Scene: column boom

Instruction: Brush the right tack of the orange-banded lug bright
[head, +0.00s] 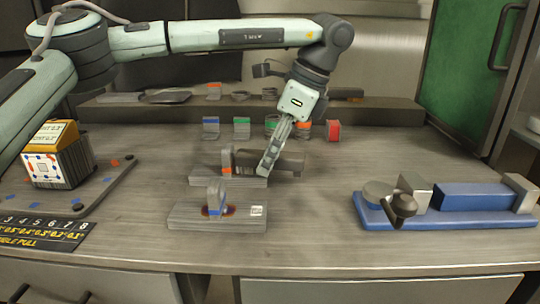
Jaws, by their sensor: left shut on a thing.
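The orange-banded lug (226,163) stands upright on a grey base plate (205,181) near the middle of the bench. My left gripper (268,168) points down just to the right of this lug and is shut on a dark, bar-like thing (290,162), probably the brush. The bar reaches left towards the lug; I cannot tell if they touch. The right tack at the lug's foot is too small or hidden to make out. My right gripper is not in view.
A blue-banded lug (215,200) with dark reddish marks at its foot stands on a nearer plate (245,221). A blue vise-like fixture (470,198) is at right. Several banded blocks line the back, including a red one (333,131). A cube (60,163) sits at left.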

